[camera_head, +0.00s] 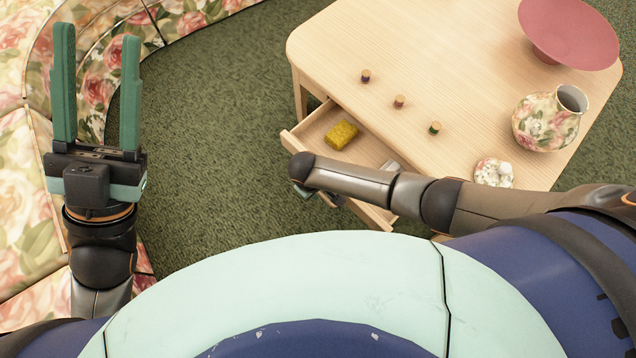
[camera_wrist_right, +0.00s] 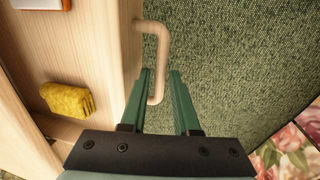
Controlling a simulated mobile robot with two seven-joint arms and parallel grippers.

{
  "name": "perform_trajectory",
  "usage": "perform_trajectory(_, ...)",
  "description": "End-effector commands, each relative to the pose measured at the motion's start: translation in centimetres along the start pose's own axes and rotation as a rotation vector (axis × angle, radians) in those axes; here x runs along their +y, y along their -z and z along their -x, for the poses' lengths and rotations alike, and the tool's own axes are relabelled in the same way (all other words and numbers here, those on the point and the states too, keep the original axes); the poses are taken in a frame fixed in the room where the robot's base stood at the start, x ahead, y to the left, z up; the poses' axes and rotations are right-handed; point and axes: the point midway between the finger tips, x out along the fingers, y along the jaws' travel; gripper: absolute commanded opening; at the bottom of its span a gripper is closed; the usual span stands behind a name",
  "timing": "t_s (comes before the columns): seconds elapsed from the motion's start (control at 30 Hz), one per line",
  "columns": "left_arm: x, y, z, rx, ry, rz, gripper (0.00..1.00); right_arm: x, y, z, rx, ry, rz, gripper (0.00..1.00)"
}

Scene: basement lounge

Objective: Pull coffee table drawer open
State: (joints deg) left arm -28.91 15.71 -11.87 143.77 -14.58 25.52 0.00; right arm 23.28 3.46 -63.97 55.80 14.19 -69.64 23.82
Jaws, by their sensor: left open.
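The wooden coffee table (camera_head: 440,60) stands at the right of the head view. Its drawer (camera_head: 318,124) is out from under the tabletop, with its inside showing. The drawer front (camera_wrist_right: 123,60) carries a pale wooden handle (camera_wrist_right: 163,48) in the right wrist view. My right gripper (camera_wrist_right: 161,72) is open, its fingers on either side of the handle's lower end; I cannot tell whether they touch it. In the head view my right arm mostly hides that gripper. My left gripper (camera_head: 97,38) is open and empty, away from the table near the sofa.
On the table are several small pegs (camera_head: 399,101), a floral vase (camera_head: 545,120) and a pink bowl (camera_head: 568,38). The floral sofa (camera_head: 25,160) is at left; green carpet (camera_head: 215,130) lies between.

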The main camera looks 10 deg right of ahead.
Motion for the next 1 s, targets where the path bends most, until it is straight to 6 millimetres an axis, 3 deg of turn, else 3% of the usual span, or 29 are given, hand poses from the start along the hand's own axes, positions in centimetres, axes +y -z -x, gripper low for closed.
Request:
perform_trajectory(0.13, -0.1, -0.4, -0.2, -0.025, 0.001, 0.007, 0.50, 0.0, 0.1, 0.6, 0.001, 0.000, 0.000, 0.30)
perform_trajectory(0.47, 0.6, -8.2, 2.1, -0.362, 0.022, 0.099, 0.50, 0.0, 0.0, 3.2, 0.001, 0.000, 0.000, 0.30)
perform_trajectory(0.7, 1.8, -13.1, 5.2, -0.604, 0.030, 0.172, 0.50, 0.1, 0.0, 5.1, 0.001, 0.000, 0.000, 0.30)
perform_trajectory(1.0, 4.1, -17.8, 10.6, -0.900, 0.028, 0.265, 0.50, 0.0, 0.0, 7.5, 0.000, 0.001, 0.000, 0.30)
